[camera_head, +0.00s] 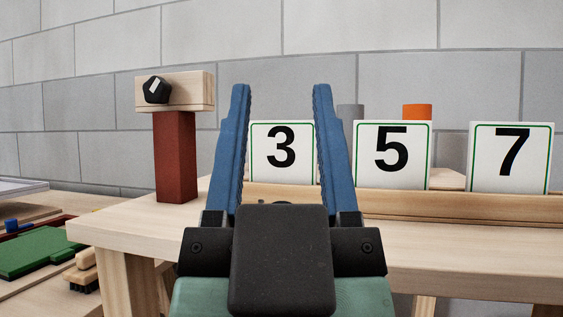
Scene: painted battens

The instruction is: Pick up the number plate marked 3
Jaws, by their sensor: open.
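The number plate marked 3 (282,152) is white with a thin green border and a black numeral. It stands upright at the left of a row of plates, in a wooden rail (400,203) on the table. My gripper (281,92) is open, with its two blue fingers pointing up and away from me. In the picture the fingers frame the plate marked 3, one at each side edge. I cannot tell whether they are level with the plate or in front of it. The gripper's dark body hides the rail and table below the plate.
Plates marked 5 (391,155) and 7 (511,157) stand to the right. A dark red post (175,157) with a wooden block and black knob stands left. A green board (38,252) and brush lie lower left.

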